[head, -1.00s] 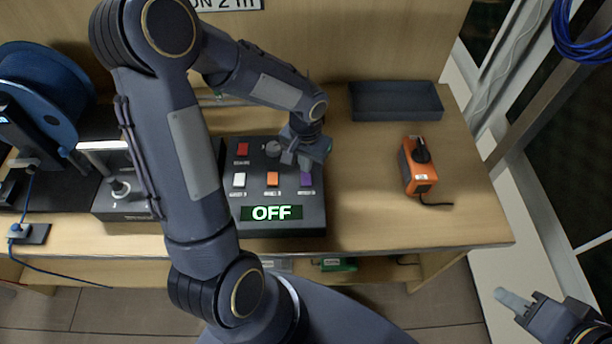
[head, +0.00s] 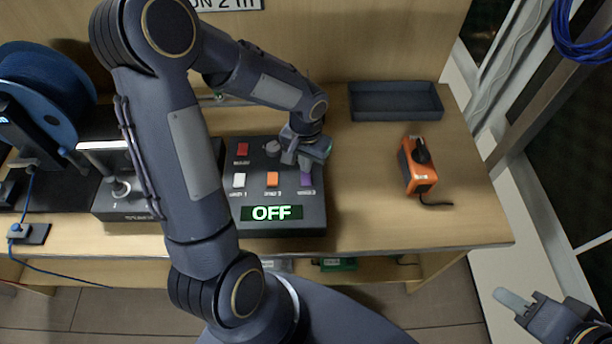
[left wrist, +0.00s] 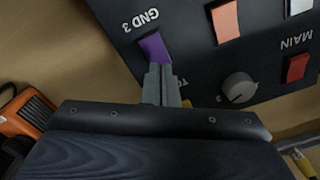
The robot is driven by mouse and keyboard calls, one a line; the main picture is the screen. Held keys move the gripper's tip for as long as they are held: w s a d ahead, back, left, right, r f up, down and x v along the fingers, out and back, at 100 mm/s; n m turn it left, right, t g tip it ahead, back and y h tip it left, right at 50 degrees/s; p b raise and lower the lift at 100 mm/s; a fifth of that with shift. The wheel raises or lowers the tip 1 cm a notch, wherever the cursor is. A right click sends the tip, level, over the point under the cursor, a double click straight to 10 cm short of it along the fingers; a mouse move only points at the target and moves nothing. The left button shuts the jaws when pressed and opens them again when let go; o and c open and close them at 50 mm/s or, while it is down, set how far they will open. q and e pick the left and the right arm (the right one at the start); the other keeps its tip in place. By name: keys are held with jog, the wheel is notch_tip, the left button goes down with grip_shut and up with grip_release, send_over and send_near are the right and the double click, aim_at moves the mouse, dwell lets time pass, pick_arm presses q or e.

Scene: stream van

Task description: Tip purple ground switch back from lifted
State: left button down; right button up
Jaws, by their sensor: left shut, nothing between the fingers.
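The purple ground switch (head: 306,180) is a small rocker on the dark control box (head: 292,222), right of the orange and white switches. In the left wrist view the purple switch (left wrist: 154,47) sits beside the label "GND 3". My left gripper (head: 303,162) is over the box; its shut fingertips (left wrist: 160,72) are right at the purple switch's edge, with nothing between them. Whether they touch it I cannot tell. My right gripper (head: 515,303) is at the lower right, away from the box; its jaw state is unclear. The box display reads "OFF".
A red switch (head: 243,149), white switch (head: 239,180), orange switch (head: 272,179) and grey knob (head: 273,147) share the box. An orange device (head: 418,167) and a dark tray (head: 396,101) stand to the right. A blue spool (head: 45,95) is at left.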

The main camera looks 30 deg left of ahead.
pick_arm(q)
jog(key=shift+f+b, duration=0.9)
jog(key=shift+f, duration=0.05)
dwell(0.4)
jog(key=shift+r, duration=0.1)
jog(key=shift+r+p, duration=2.55)
jog(key=shift+r, duration=0.9)
